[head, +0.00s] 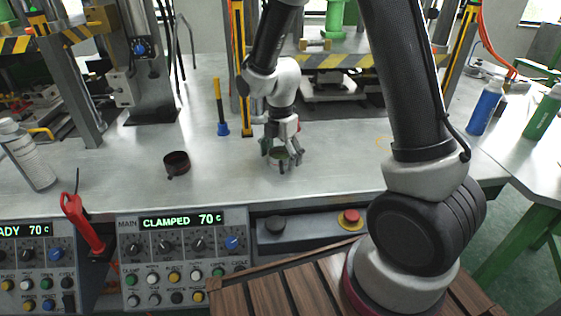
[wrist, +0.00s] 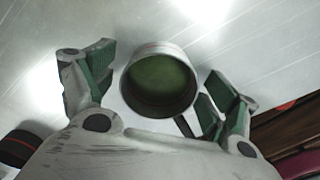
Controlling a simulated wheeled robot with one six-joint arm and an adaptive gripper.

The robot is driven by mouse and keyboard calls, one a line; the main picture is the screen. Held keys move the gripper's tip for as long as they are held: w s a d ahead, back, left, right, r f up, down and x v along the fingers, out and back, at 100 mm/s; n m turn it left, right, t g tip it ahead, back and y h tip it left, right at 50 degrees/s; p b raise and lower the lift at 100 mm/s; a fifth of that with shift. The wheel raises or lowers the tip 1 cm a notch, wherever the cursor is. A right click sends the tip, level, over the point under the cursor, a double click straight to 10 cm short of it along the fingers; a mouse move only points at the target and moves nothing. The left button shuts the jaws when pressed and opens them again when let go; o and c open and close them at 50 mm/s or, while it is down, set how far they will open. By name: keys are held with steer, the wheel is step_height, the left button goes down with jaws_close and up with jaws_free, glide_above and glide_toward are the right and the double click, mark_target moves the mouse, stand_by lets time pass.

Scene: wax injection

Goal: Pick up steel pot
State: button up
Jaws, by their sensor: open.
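The steel pot (head: 279,154) stands on the grey worktop in the head view, partly hidden by my gripper (head: 282,159). In the wrist view the pot (wrist: 158,78) shows as a round pale rim with a green inside, and a dark handle (wrist: 186,127) sticks out toward the lower right. My gripper (wrist: 160,68) is open, with one green-padded finger on each side of the pot. A gap shows between the left finger and the pot. The right finger is also apart from the rim, close to the handle.
A blue-based yellow post tool (head: 221,112) stands behind. A clear bottle (head: 27,155) is at far left, blue (head: 485,106) and green (head: 543,112) bottles at right. A control panel (head: 183,258) fronts the worktop.

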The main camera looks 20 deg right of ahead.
steer(key=c, duration=1.2)
steer(key=shift+r, duration=0.15)
